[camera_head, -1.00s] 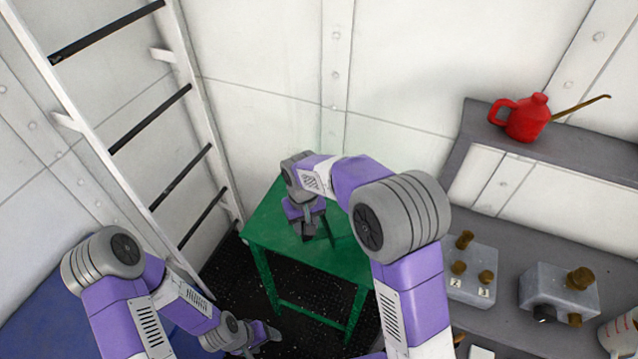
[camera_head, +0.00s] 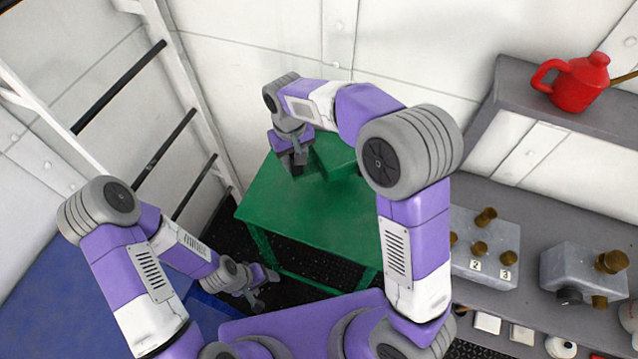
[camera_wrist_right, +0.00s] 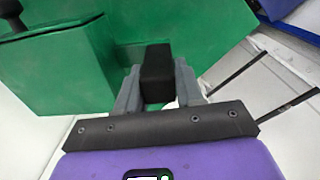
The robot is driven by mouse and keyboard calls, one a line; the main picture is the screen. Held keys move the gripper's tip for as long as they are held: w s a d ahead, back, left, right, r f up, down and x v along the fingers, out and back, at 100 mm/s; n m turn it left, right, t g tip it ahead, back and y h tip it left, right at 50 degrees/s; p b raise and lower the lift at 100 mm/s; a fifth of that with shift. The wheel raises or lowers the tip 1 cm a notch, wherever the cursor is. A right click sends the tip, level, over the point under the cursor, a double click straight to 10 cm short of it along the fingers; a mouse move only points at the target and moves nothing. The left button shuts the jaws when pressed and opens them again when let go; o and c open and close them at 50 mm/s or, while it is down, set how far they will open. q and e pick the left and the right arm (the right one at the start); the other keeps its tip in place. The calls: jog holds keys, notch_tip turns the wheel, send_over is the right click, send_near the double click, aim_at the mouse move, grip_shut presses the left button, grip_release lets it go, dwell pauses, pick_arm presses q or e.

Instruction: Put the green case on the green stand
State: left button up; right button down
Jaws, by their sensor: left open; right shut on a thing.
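The green stand (camera_head: 290,215) is a green table in the corner, seen in the head view. My right gripper (camera_head: 296,163) is over its back left part, shut on a black, handle-like block (camera_wrist_right: 156,70) that shows between its fingers in the right wrist view. The green case (camera_head: 336,156) shows beside that gripper, partly hidden by my right arm. In the wrist view, green surfaces (camera_wrist_right: 50,65) fill the upper left; case and stand are hard to separate there. I cannot tell whether the case touches the stand. My left gripper (camera_head: 264,290) is open and empty, low at the stand's front left.
A white ladder (camera_head: 190,85) stands at the left wall. At right, a grey counter (camera_head: 525,225) bears grey boxes with brass knobs (camera_head: 486,248). A red can (camera_head: 575,83) sits on a shelf above. The front of the stand's top is clear.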

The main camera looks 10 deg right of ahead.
notch_tip(320, 180, down, 9)
jog(key=shift+w+r+b, duration=0.1)
jog(key=shift+b, duration=0.55)
jog(key=shift+f, duration=0.2)
jog(key=c, duration=0.7)
grip_release()
jog(key=shift+r, duration=0.1)
notch_tip(320, 180, up, 12)
jog(key=shift+a+r+p, duration=0.1)
jog(key=shift+p, duration=0.95)
